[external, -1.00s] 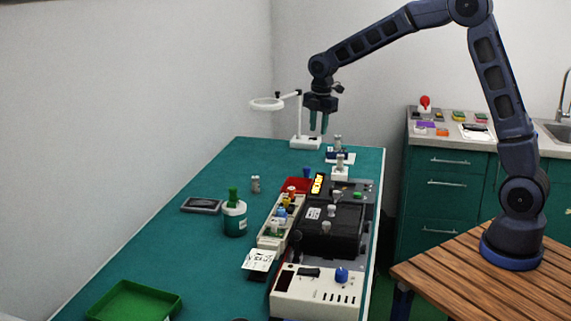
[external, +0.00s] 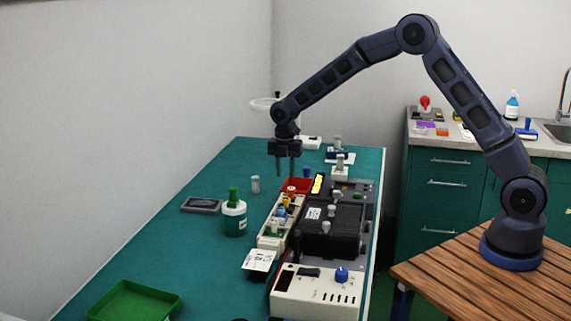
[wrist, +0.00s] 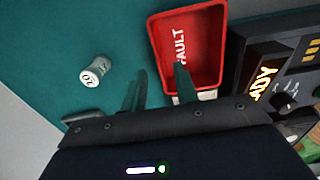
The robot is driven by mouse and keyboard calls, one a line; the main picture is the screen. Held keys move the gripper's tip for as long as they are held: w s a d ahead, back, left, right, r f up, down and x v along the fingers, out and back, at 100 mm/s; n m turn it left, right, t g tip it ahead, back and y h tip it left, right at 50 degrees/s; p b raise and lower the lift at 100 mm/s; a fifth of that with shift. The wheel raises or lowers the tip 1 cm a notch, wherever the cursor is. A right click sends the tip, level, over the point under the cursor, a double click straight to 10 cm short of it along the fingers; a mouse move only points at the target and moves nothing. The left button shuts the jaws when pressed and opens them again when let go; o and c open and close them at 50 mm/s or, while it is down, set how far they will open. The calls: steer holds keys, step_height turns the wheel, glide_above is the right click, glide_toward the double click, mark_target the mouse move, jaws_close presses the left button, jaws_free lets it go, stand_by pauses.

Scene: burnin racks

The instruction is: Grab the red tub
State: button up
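The red tub (wrist: 208,22) is an open red tray with white lettering that ends in "AULT". In the wrist view it lies just beyond my gripper (wrist: 158,88), whose two fingers are apart with nothing between them. The right fingertip appears close to the tub's left wall; I cannot tell if they touch. In the external view the red tub (external: 297,184) sits on the green bench behind the row of small parts. My gripper (external: 285,172) hangs above and slightly left of it, pointing down. The tub's near end is partly hidden in the wrist view.
A small grey cylinder (wrist: 95,71) stands left of the tub. A black device with a lit "READY"-like display (wrist: 262,80) is close on the right. A white bin of parts (external: 272,235) and a green-topped bottle (external: 235,217) are nearer. The bench's left side is mostly clear.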

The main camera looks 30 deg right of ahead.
mark_target(285, 184)
steer(key=shift+s+a+f, duration=0.1)
steer(key=shift+f, duration=3.2)
jaws_close()
